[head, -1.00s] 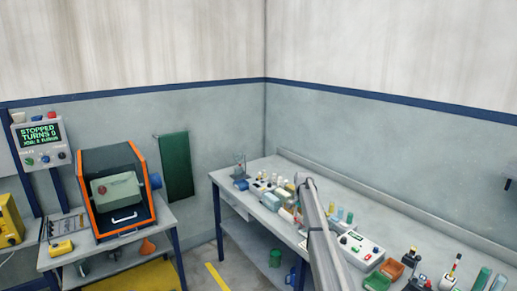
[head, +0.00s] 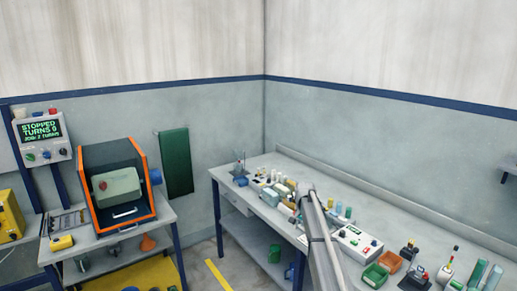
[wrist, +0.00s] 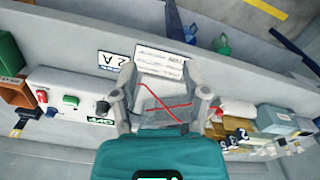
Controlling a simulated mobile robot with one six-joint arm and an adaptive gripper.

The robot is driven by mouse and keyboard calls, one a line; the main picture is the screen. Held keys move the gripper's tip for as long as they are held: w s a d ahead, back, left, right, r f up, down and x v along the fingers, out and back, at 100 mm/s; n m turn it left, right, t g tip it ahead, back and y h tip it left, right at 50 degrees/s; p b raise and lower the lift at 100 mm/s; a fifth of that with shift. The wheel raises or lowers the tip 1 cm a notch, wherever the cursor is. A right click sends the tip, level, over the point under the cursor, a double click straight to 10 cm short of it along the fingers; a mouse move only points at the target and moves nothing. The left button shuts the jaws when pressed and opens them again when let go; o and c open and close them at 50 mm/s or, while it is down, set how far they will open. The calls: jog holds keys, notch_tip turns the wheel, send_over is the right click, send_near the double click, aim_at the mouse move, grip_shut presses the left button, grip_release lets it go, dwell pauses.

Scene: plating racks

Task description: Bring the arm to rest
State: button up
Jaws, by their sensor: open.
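My arm (head: 322,250) reaches up from the bottom edge of the head view, over the right-hand workbench (head: 250,197). Its upper end is near the small items on the bench. In the wrist view, my gripper (wrist: 165,98) is open, with its two grey fingers apart and nothing held between them. A white printed card (wrist: 160,68) and thin red lines show between and beyond the fingers. A teal rounded body fills the bottom of the wrist view, close to the camera.
A control box (head: 352,243) with coloured buttons, a green bin (head: 375,276) and an orange bin (head: 389,261) stand right of my arm. Floor shows between the tables.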

jog(key=s+f+n+b, duration=0.2)
jog(key=s, duration=1.1)
jog(key=s+a+f+n+b, duration=0.1)
jog(key=s+f+n+b, duration=0.1)
jog(key=s, duration=1.2)
jog(key=s+f+n+b, duration=0.2)
jog(key=s+f+b, duration=0.1)
jog(key=s, duration=1.1)
jog(key=shift+a+f+n+b, duration=0.3)
jog(key=shift+f+n+b, duration=0.1)
jog(key=shift+f, duration=0.15)
